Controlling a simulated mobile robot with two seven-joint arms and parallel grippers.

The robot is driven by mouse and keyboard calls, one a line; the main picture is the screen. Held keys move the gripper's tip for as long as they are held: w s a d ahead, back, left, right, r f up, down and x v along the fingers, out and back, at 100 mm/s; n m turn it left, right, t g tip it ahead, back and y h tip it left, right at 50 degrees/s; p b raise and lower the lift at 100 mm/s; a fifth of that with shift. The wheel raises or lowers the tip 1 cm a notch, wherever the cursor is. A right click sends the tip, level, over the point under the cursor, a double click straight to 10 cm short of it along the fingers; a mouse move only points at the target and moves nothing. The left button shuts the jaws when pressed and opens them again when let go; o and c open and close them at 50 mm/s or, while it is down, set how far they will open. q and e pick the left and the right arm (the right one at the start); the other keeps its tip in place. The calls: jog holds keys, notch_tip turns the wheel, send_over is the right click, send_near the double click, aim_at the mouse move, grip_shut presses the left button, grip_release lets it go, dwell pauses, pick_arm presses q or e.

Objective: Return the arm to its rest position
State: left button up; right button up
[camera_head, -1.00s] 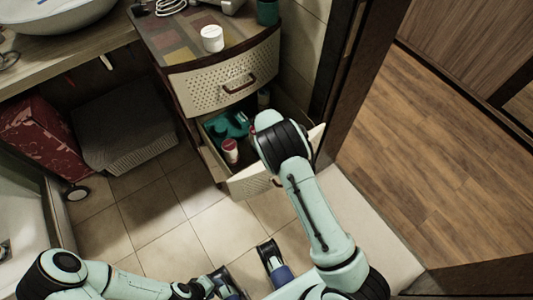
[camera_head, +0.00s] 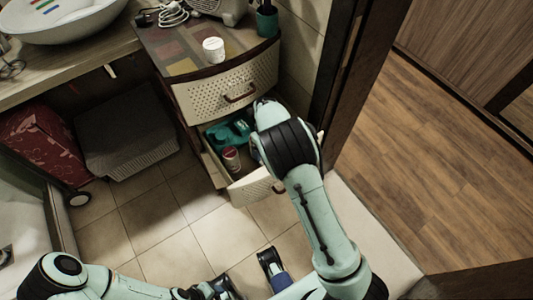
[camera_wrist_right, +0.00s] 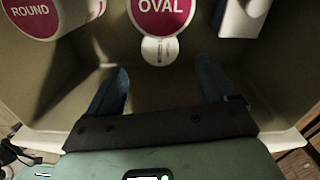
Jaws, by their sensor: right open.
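My right arm reaches over the open lower drawer (camera_head: 250,188) in the head view, and its own links hide its gripper there. In the right wrist view my right gripper (camera_wrist_right: 160,88) is open, its two blue fingers apart inside the drawer with nothing between them. Just beyond the fingertips are a red-topped container marked OVAL (camera_wrist_right: 163,12) and a small white disc (camera_wrist_right: 160,50). A container marked ROUND (camera_wrist_right: 30,12) is at the upper left. My left gripper (camera_head: 246,273) is open and empty, low over the tiled floor.
The shut upper drawer (camera_head: 222,97) is directly above the open one. A white jar (camera_head: 214,50) stands on the cabinet top. A teal item (camera_head: 232,130) and a red-lidded jar (camera_head: 231,158) lie in the open drawer. A door frame (camera_head: 350,80) stands close on the right.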

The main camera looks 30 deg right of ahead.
jog(key=shift+r, duration=1.05)
